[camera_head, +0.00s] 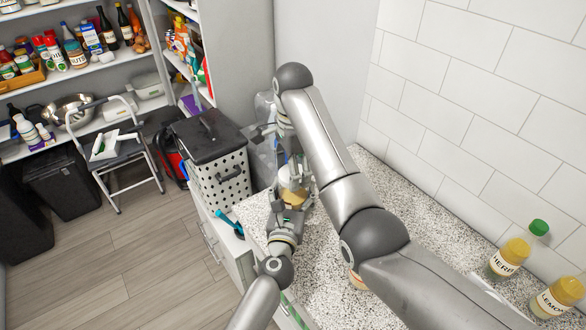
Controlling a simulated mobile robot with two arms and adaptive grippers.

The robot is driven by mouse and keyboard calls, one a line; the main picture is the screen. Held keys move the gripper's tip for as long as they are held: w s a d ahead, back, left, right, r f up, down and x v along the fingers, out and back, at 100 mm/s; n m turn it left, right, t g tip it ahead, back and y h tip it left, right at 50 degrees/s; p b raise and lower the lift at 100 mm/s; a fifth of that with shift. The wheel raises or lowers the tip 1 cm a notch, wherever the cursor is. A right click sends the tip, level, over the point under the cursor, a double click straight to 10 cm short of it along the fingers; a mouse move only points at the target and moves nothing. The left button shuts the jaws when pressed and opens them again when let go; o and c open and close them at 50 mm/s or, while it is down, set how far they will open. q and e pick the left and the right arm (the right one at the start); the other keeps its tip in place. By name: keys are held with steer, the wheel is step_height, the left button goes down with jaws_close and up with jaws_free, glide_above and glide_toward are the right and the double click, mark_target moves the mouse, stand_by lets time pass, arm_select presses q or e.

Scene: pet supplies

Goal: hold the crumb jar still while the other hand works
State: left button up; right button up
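A small clear jar with tan contents (293,196), seemingly the crumb jar, is upright at the granite counter (335,290), partly hidden by both grippers. My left gripper (291,208) reaches it from the near side, its fingers to either side of the jar's lower part, and it looks shut on it. My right arm arches over from the right and bends down. My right gripper (288,160) is just above the jar's top. Its fingertips are small and overlap the jar, so I cannot tell whether they are open or touch it.
Yellow-capped bottles (508,257) (559,297) and a green-capped one (538,229) stand at the right by the tiled wall. A black-lidded basket (217,160) and a folding step stool (118,150) stand beyond the counter.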

arm_select(q)
steer(key=shift+f, duration=0.15)
arm_select(e)
steer(key=shift+r, duration=0.1)
arm_select(q)
steer(key=shift+s, duration=0.1)
arm_select(e)
steer(key=o, duration=0.9)
steer(key=shift+c, duration=0.4)
